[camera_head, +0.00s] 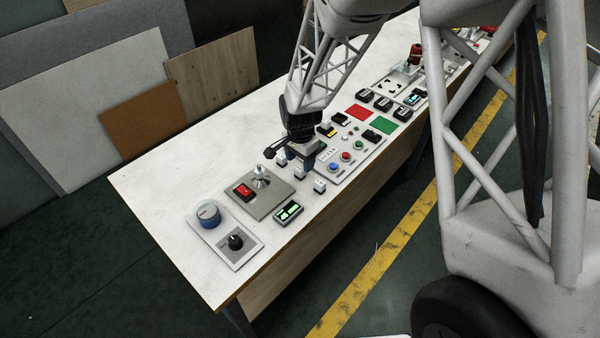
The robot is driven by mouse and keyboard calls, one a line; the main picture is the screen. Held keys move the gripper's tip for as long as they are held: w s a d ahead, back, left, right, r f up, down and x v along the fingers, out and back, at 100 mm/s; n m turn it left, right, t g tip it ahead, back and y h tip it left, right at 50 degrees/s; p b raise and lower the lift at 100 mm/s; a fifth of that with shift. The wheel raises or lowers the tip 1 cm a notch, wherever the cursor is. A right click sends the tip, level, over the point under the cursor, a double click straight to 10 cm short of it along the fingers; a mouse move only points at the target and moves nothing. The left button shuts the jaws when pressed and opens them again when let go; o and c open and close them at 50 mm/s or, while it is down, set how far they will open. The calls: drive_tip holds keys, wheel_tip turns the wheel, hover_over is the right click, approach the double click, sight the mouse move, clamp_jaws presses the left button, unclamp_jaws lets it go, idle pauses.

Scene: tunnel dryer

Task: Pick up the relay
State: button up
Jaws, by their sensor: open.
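My gripper (297,160) points down over the white bench, low above or at a group of small blocks. Its fingers are apart, and its body partly hides what lies between them. Small white-topped blocks stand close by: one (281,159) at its left, one (300,173) just in front, and one (320,186) to the front right. Any of these could be the relay; at this size I cannot tell which. I cannot see whether the fingers touch a block.
A button panel (346,156) is close on the right. Black modules (383,103) stand farther back. The bench's left part is clear.

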sight(300, 168)
drive_tip(key=shift+w+f, duration=0.1)
drive_tip(key=shift+f, duration=2.5)
drive_tip(key=shift+c, duration=0.3)
drive_tip(key=c, duration=0.9)
